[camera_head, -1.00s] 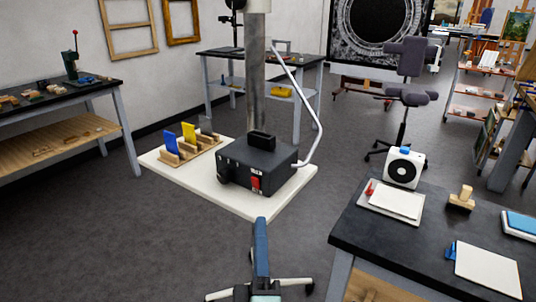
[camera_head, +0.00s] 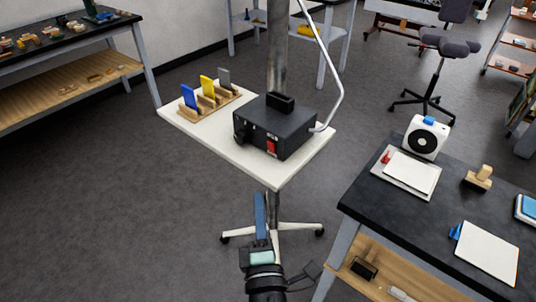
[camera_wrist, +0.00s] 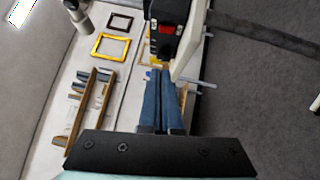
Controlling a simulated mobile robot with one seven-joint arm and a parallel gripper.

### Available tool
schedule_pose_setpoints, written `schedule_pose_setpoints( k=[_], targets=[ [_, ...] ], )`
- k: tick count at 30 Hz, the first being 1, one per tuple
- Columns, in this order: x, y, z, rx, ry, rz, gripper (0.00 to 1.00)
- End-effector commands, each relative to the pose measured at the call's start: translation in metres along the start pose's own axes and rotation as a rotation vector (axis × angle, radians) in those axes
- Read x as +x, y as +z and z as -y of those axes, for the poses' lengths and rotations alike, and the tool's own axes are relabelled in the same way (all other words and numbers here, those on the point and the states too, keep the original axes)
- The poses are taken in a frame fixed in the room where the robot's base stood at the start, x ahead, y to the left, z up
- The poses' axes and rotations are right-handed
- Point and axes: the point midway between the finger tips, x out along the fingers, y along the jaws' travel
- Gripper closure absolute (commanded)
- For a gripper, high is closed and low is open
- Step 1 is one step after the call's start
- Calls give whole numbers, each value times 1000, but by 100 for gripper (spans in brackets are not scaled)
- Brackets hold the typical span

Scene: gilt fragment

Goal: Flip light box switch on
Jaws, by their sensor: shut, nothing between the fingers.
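The black light box (camera_head: 277,126) sits on a white tabletop (camera_head: 221,146) on a metal stand. Its red switch (camera_head: 271,147) is on the front face, near the right corner; I cannot tell which way it is tipped. My gripper (camera_head: 259,197), with blue fingers, is below and in front of the tabletop, apart from the box. In the wrist view, the fingers (camera_wrist: 161,73) are together and empty. The box (camera_wrist: 176,42) shows beyond the fingertips with its red switch (camera_wrist: 167,29) facing me.
Coloured plates in a wooden rack (camera_head: 209,98) stand left of the box. A pale curved tube (camera_head: 337,92) rises at its right. A dark workbench (camera_head: 398,208) with a white fan unit (camera_head: 426,137) stands at right. The floor at left is clear.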

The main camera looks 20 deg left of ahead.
Motion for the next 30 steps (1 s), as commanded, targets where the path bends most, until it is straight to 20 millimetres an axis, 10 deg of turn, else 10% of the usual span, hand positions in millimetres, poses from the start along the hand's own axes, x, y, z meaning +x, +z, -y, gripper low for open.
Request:
schedule_pose_setpoints(
  k=[18,30],
  targets=[
    [100,0,-1,0,3,-1,100],
    [124,28,-1,0,1,1,100]
  ],
)
